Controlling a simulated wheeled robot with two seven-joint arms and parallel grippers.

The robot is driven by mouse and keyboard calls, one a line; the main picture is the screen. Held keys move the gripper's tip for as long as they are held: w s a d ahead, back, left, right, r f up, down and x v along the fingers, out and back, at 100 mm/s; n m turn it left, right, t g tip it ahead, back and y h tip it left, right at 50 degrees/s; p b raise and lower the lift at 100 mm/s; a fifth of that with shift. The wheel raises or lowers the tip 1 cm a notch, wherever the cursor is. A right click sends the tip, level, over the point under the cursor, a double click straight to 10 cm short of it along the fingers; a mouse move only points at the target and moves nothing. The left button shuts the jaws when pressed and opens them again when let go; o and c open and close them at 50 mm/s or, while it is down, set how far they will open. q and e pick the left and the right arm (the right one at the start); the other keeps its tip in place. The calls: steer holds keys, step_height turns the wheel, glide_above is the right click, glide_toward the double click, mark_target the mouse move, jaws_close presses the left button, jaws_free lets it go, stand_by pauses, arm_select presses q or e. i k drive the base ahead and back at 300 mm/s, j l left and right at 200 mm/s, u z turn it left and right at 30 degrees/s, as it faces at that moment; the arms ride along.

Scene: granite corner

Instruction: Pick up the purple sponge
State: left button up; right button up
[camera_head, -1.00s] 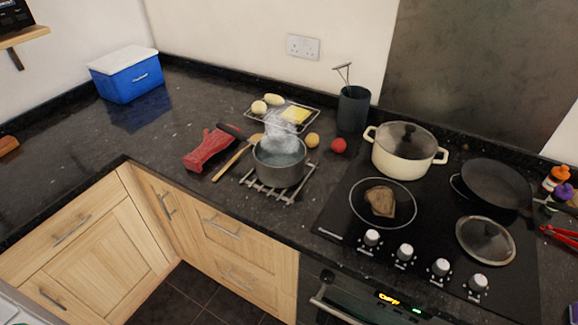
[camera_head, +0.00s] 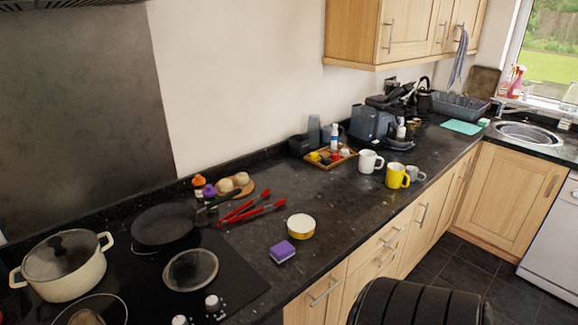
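The purple sponge (camera_head: 282,252) is a small block, purple on top with a paler lower edge. It lies on the dark granite counter (camera_head: 330,215) near its front edge, just right of the hob and in front of a round yellow-sided tin with a white top (camera_head: 301,226). Nothing covers it. Neither of my grippers shows in the head view. A black ribbed rounded shape at the bottom right may be part of my arm; I cannot tell.
Red tongs (camera_head: 252,211) and a black frying pan (camera_head: 165,224) lie behind and left of the sponge. A glass lid (camera_head: 190,270) rests on the hob. White (camera_head: 370,161) and yellow (camera_head: 397,176) mugs stand farther right.

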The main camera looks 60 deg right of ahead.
mark_target(280, 252)
steer(key=z, duration=1.75)
steer(key=j+z, duration=0.2)
steer(key=z, duration=0.15)
